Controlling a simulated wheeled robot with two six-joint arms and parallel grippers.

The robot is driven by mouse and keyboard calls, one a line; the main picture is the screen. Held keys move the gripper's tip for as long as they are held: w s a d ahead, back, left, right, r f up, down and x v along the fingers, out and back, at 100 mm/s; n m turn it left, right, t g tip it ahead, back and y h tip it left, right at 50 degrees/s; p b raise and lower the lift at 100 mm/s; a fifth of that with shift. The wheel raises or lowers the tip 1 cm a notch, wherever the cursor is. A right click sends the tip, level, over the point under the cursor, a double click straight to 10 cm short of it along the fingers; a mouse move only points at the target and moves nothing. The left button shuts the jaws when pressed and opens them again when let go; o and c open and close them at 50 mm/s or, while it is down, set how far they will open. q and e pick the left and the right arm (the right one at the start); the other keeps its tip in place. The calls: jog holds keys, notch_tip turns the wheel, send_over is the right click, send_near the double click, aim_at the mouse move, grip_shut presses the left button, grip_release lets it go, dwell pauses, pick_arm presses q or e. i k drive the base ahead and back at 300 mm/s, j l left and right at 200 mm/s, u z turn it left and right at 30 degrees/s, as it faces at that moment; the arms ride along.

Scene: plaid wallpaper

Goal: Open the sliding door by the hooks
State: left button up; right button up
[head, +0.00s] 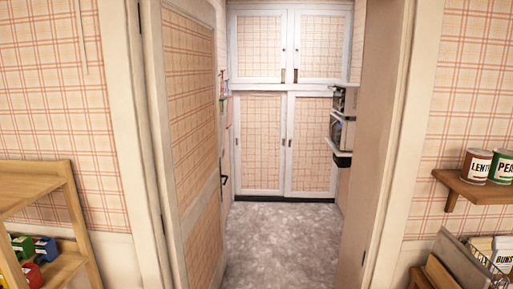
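At the far end of the small room beyond the doorway is a white-framed cupboard with plaid panels. Its lower part has two tall panels side by side, a left panel (261,142) and a right panel (311,145), which look like sliding doors and appear closed. Small dark pulls show on their edges. Above them are two shorter doors (262,47), also closed. I cannot make out any hooks clearly. Neither of my grippers is in view.
A plaid-panelled door (190,120) with a dark handle (223,181) stands open at the doorway's left. Grey floor (270,245) inside is clear. Shelves with appliances (341,132) jut from the right. Wooden shelving (62,172) stands left; cans (476,166) sit on a right wall shelf.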

aim_at(260, 117)
jog(key=i, duration=7.45)
jog(key=l+u, duration=0.2)
jog(key=l, duration=0.25)
jog(key=i, duration=0.05)
